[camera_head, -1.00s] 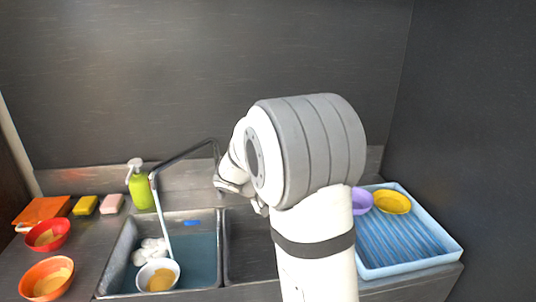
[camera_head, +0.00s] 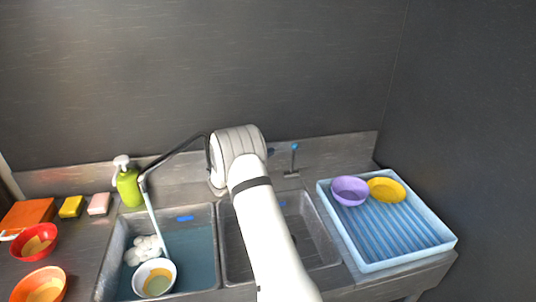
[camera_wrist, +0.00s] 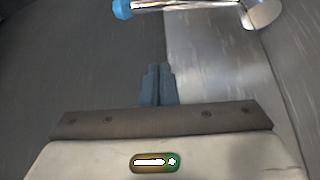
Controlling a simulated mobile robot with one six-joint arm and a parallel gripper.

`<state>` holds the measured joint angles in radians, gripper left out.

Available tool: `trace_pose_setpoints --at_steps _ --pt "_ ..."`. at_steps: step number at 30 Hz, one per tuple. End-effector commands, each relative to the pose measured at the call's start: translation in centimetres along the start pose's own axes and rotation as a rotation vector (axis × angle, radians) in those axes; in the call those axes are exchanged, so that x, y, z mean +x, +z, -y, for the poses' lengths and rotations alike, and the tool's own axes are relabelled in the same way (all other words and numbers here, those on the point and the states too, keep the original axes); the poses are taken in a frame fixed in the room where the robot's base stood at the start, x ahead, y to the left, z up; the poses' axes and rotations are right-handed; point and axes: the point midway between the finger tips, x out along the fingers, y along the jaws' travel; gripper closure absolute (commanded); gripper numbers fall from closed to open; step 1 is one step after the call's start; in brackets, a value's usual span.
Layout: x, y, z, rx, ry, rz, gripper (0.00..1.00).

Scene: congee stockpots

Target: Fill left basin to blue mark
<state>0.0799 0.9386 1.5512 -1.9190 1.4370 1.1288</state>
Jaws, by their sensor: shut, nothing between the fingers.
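The left basin (camera_head: 110,262) holds bluish water, with a blue mark (camera_head: 184,218) on its back wall; the mark shows, and the waterline looks just below it. A faucet spout (camera_head: 172,155) reaches over this basin, and a pale water stream (camera_head: 155,220) falls from it. A white bowl (camera_head: 172,270) with something yellowish inside sits under the stream, beside white foam (camera_head: 145,249). A blue-tipped lever (camera_head: 294,158) stands behind the right basin; it also shows at the top of the wrist view (camera_wrist: 180,5). My gripper (camera_wrist: 158,68) is shut and empty, apart from the lever; my arm hides it in the head view.
The right basin (camera_head: 318,240) looks empty, partly behind my arm. A blue drying rack (camera_head: 365,266) at right holds purple (camera_head: 350,190) and yellow (camera_head: 386,189) bowls. A green soap bottle (camera_head: 129,186), sponges, and red and orange bowls stand at left.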

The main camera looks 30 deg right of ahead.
Motion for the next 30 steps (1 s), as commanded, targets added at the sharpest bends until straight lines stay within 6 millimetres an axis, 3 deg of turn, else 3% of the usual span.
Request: trace_pose_setpoints --at_steps 3,10,19,30 --pt "2.8 0.1 -0.4 -0.001 0.000 0.005 1.00" --pt "7.2 0.2 -0.3 -0.001 0.000 0.006 1.00" --pt "5.8 3.5 -0.2 -0.004 -0.002 0.005 1.00" --pt "5.6 4.0 0.0 -0.001 0.000 0.006 1.00"
